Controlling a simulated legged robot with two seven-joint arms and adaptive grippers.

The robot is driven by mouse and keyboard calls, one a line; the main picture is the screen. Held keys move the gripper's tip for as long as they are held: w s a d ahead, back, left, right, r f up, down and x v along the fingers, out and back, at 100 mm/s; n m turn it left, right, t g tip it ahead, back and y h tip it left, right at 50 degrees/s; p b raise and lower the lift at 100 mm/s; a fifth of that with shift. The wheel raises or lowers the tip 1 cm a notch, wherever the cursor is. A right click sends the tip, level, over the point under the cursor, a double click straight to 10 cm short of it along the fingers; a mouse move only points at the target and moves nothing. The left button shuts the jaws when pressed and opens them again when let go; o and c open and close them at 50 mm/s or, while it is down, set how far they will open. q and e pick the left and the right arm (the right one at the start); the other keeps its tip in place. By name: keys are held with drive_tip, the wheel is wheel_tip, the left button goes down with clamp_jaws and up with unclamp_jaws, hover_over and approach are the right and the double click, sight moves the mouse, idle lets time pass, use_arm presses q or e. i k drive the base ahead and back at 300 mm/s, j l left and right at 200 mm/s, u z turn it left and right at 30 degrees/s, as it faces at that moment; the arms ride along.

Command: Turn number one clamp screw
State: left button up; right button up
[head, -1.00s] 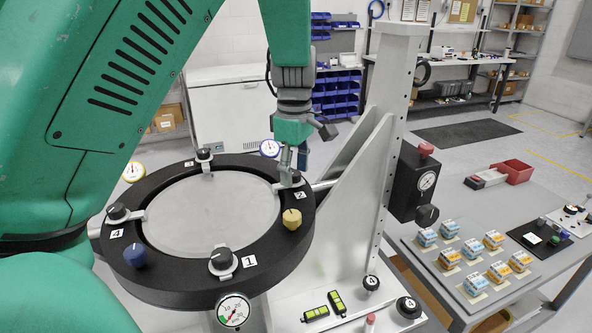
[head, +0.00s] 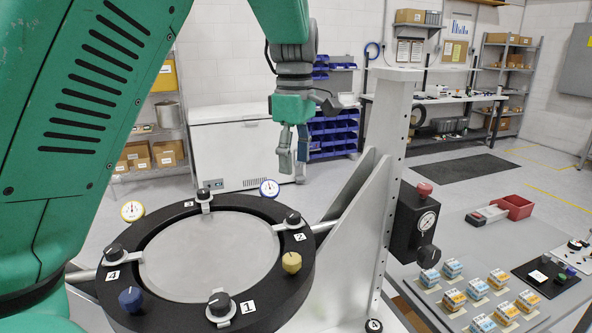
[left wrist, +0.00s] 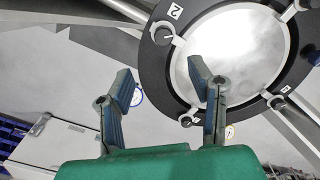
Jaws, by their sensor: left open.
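The round black mirror fixture (head: 138,232) holds a grey disc (head: 210,258) and stands at the lower left of the head view. The number one clamp screw (head: 219,303) has a black knob on the ring's near side, beside its white label 1 (head: 248,307). The number two clamp (head: 292,219) is at the right of the ring; it also shows in the left wrist view (left wrist: 163,36). My left gripper (head: 293,167) is open and empty, above and beyond the ring's far right edge. In the left wrist view its fingers (left wrist: 165,85) are spread apart. My right gripper is not seen.
A yellow knob (head: 291,262) and a blue knob (head: 131,298) sit on the ring. Two dial gauges (head: 269,188) stand at its far side. A table with small boxes (head: 453,268) lies beyond.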

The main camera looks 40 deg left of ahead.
sight(221, 308)
drive_tip(key=k+l, duration=0.75)
drive_tip(key=l, duration=0.2)
